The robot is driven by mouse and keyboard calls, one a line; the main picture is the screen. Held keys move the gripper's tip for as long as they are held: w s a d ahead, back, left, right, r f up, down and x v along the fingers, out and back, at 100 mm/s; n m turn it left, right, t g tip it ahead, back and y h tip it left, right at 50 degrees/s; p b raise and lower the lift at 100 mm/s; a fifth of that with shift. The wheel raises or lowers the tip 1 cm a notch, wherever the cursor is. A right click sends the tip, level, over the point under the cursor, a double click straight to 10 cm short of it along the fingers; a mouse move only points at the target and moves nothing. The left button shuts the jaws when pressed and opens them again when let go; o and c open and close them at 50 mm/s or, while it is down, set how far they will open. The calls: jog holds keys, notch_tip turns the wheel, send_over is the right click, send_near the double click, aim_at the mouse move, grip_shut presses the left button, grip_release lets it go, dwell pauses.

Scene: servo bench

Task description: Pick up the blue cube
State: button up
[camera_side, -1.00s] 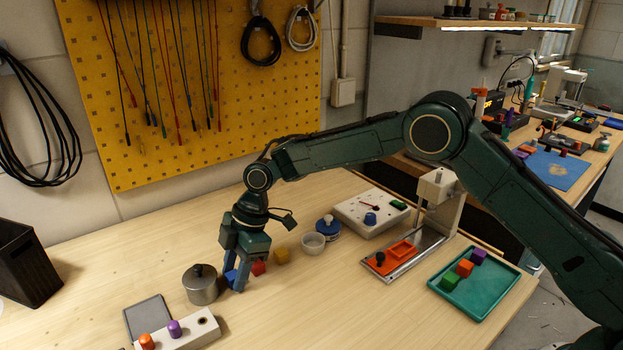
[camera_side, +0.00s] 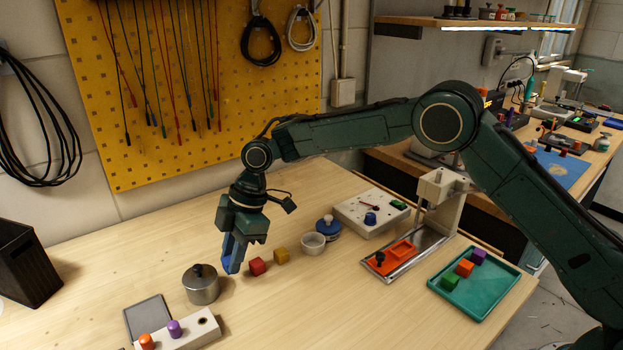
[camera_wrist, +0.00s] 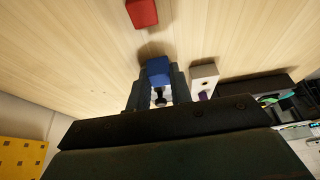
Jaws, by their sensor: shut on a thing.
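The blue cube (camera_wrist: 158,70) sits between my gripper's two fingers in the wrist view. In the side view the blue cube (camera_side: 228,264) shows only in part, behind and between the fingers. My gripper (camera_side: 233,266) points down and is shut on it, held a little above the wooden table. It also shows in the wrist view (camera_wrist: 157,88), with a finger on each side of the cube.
A red cube (camera_side: 257,266) and a yellow cube (camera_side: 281,255) stand to the right of my gripper. A lidded metal pot (camera_side: 201,287) stands close at its left. A white block with pegs (camera_side: 190,333) lies in front. Bare table lies behind.

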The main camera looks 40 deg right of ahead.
jog(key=shift+r, duration=3)
